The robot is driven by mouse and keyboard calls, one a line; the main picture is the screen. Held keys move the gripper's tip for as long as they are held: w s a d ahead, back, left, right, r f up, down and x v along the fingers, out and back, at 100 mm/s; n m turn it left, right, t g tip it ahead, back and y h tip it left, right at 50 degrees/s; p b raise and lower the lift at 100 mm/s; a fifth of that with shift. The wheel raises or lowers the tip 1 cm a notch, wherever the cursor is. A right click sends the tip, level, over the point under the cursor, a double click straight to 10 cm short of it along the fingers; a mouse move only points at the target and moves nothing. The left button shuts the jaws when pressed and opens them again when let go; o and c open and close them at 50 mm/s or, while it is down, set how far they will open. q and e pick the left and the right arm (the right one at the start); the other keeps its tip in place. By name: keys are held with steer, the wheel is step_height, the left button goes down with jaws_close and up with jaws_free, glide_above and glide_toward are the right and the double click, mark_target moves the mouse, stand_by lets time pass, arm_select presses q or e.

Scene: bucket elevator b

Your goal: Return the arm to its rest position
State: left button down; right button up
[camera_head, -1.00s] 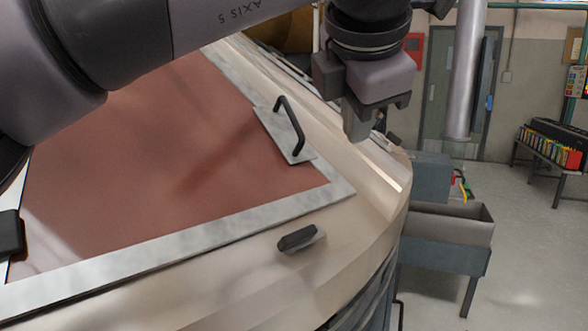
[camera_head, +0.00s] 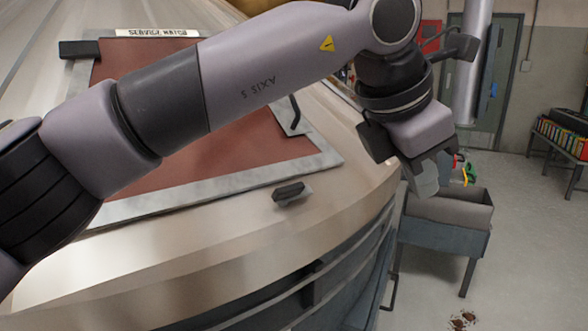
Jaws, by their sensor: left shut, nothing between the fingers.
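My left arm comes in from the left and reaches across the view over the service hatch. My left gripper (camera_head: 428,185) is at the right end of it, beyond the right edge of the pale machine casing. It is shut, points down, and holds nothing. The reddish-brown service hatch (camera_head: 215,158) with a grey frame lies closed on the casing (camera_head: 240,240). A black latch (camera_head: 289,191) sits on the casing below the hatch frame. My right gripper does not show.
A grey metal bin on legs (camera_head: 440,238) stands below and right of my left gripper. A vertical metal pipe (camera_head: 471,70) is behind it. A bench with coloured items (camera_head: 555,150) stands at far right. Brown debris (camera_head: 462,320) lies on the floor. The floor at right is otherwise clear.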

arm_select(q)
steer(key=s+d+f+n+g+h, duration=0.4)
steer(key=s+g+h, duration=0.2)
steer(key=g+h, duration=0.4)
steer(key=w+a+f+n+t+h, duration=0.1)
steer(key=w+a+f+n+t, duration=0.55)
steer(key=n+t, duration=0.7)
steer(key=w+a+f+n+t+h, duration=0.1)
steer(key=w+a+f+n+t, duration=0.3)
steer(key=a+f+n+t, duration=0.85)
steer(key=s+a+f+n+g+y+p, duration=0.1)
steer(key=s+a+f+n+g+y, duration=0.15)
steer(key=a+f+n+y, duration=0.85)
steer(key=s+a+f+n+g+y, duration=0.2)
steer(key=s+a+f+n+g, duration=0.1)
steer(key=s+f, duration=0.5)
steer(key=s+a+f+n+g+y, duration=0.2)
steer(key=s+a+f+n, duration=0.3)
steer(key=s+f, duration=0.3)
steer(key=shift+s+a+f+n+g, duration=0.35)
steer(key=shift+s+a+n+g, duration=0.1)
steer(key=shift+s+g, duration=0.45)
